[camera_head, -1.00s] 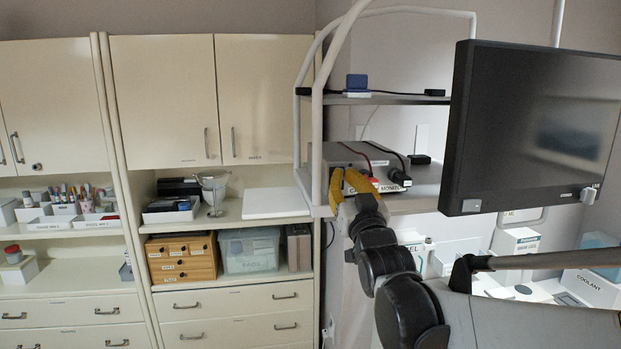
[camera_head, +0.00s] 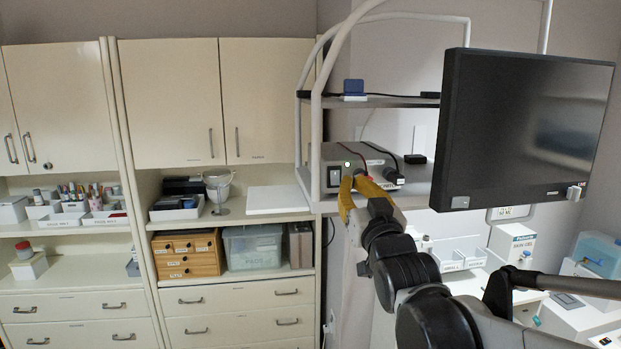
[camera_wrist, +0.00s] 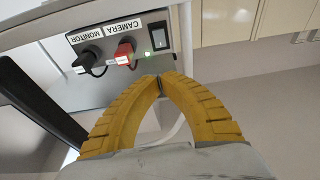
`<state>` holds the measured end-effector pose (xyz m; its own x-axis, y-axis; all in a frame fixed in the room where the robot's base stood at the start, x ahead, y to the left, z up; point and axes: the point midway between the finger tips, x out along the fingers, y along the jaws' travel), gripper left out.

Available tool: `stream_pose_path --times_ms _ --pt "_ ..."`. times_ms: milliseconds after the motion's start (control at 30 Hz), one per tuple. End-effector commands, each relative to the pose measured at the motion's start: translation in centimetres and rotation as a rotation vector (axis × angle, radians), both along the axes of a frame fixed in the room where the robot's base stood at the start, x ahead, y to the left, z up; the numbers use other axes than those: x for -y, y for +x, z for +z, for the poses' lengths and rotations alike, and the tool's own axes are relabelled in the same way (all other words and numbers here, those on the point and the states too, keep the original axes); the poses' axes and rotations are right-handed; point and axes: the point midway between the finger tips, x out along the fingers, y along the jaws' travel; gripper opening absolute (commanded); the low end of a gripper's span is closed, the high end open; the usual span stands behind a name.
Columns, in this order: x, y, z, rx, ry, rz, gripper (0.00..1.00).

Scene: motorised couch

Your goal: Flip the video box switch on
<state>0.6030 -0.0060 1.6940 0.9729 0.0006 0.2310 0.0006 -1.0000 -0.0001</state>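The video box (camera_head: 372,156) is a grey unit on the lower shelf of the stand. The labels CAMERA and MONITOR sit over a red plug (camera_wrist: 123,53) and a black plug (camera_wrist: 90,57). My gripper (camera_wrist: 160,80) has yellow fingers with tips together and nothing visible between them. In the wrist view, the tips are just below the panel in the picture, apart from the switch. The head view shows my gripper (camera_head: 353,182) in front of the box, covering part of its front.
A large black monitor (camera_head: 525,130) stands to the right of the box. White stand tubes (camera_head: 315,130) rise at the box's left. Cables run from the plugs. Cream cabinets (camera_head: 165,100) fill the left, with a white board (camera_head: 277,199) on their counter.

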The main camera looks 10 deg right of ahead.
Motion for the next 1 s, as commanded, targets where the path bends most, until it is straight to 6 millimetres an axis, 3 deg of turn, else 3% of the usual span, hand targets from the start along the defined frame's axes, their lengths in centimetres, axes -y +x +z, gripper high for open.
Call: stream_pose_path --times_ms 100,300,767,867,967,1000 --pt "0.0 -2.4 -0.1 0.000 0.000 0.000 0.00" --pt "0.0 -4.7 -0.1 0.000 0.000 0.000 0.00" --pt "0.0 -5.3 -0.1 -0.001 0.000 0.000 0.00" --pt "0.1 -5.4 -1.8 -0.027 0.001 -0.003 0.00" --pt "0.2 -5.8 -6.5 -0.103 0.002 -0.009 0.00" --pt "0.2 -6.1 -9.2 -0.148 0.003 -0.013 0.00"
